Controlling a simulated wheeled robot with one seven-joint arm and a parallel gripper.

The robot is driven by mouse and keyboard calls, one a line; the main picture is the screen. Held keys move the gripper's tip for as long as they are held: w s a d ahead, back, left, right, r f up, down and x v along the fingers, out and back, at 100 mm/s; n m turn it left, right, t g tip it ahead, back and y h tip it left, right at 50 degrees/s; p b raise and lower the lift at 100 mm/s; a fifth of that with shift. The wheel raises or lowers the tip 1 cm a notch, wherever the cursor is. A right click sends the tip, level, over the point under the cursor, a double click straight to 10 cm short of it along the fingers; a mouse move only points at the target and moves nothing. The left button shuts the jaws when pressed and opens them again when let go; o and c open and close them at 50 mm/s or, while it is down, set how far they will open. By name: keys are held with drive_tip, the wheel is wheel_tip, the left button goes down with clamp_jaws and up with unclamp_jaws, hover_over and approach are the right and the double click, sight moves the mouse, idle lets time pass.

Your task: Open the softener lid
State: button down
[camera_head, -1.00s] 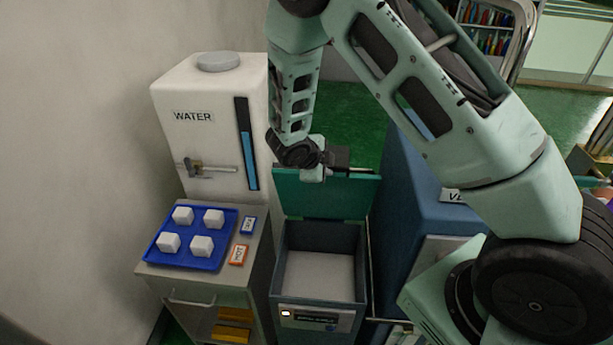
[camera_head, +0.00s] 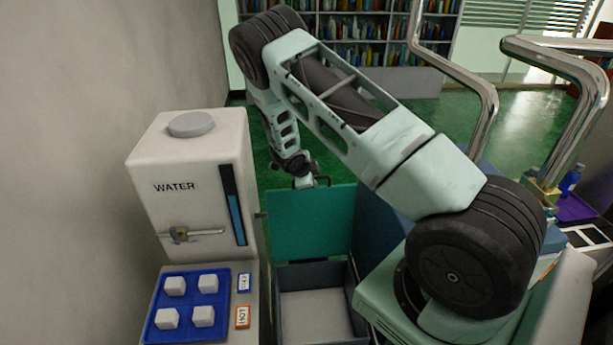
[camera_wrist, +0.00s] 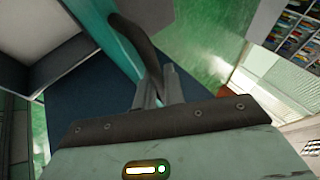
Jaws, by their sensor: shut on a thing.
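The teal lid (camera_head: 308,225) stands raised, roughly upright, at the back of the grey softener box (camera_head: 290,335). The box's pale inside is in view, and its front is cut off by the picture edge. My gripper (camera_head: 308,181) is at the lid's top edge. In the wrist view, my gripper's fingers (camera_wrist: 158,88) are shut on a dark curved handle (camera_wrist: 137,38) beside the teal lid (camera_wrist: 116,38). Part of the box's pale inside (camera_wrist: 60,25) shows at upper left there. The exact contact is small in the head view.
A white water tank (camera_head: 185,185) with a tap stands left of the box. A blue tray (camera_head: 187,300) with several white cubes lies before it. A blue cabinet (camera_head: 380,225) stands right of the box, partly behind my arm. Chrome rails (camera_head: 575,110) rise at right.

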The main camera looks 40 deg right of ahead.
drive_tip(key=shift+w, duration=0.15)
drive_tip(key=c, duration=1.5)
unclamp_jaws()
drive_tip(key=shift+f, duration=0.1)
drive_tip(key=shift+s+a, duration=0.15)
drive_tip(key=shift+s, duration=0.05)
drive_tip(key=b+v, duration=0.2)
drive_tip(key=v, duration=1.5)
drive_tip(key=shift+w+r+b, duration=0.2)
drive_tip(key=shift+r+b, duration=0.2)
drive_tip(key=shift+r, duration=0.05)
